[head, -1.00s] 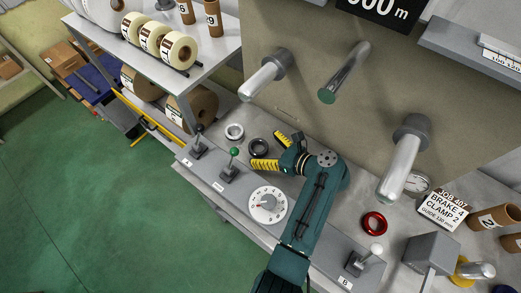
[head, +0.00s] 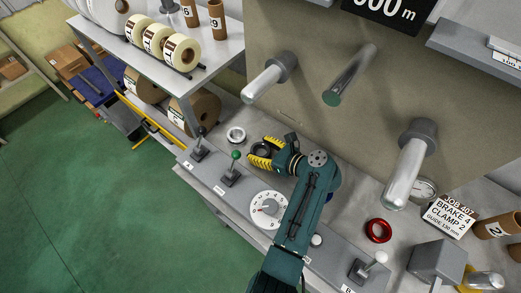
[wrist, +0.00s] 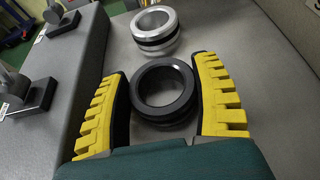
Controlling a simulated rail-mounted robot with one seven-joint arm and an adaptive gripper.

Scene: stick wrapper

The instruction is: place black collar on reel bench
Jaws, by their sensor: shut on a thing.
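The black collar (head: 262,150) stands on the grey bench top (head: 330,190), behind the control panel. My gripper (head: 260,152) has its yellow fingers on either side of it. In the wrist view the black collar (wrist: 165,112) sits between the fingers of my gripper (wrist: 162,72), its open ring facing up, and the gripper is shut on it. The collar appears to be at the surface; whether it is clear of it I cannot tell.
A silver collar (head: 236,135) stands just beyond the black one, apart from it. A red collar (head: 378,230) lies to the right. Levers with a green knob (head: 235,155) and a dial (head: 268,209) line the front panel. Metal spindles (head: 268,80) project above. A shelf (head: 205,62) with tape reels is at the left.

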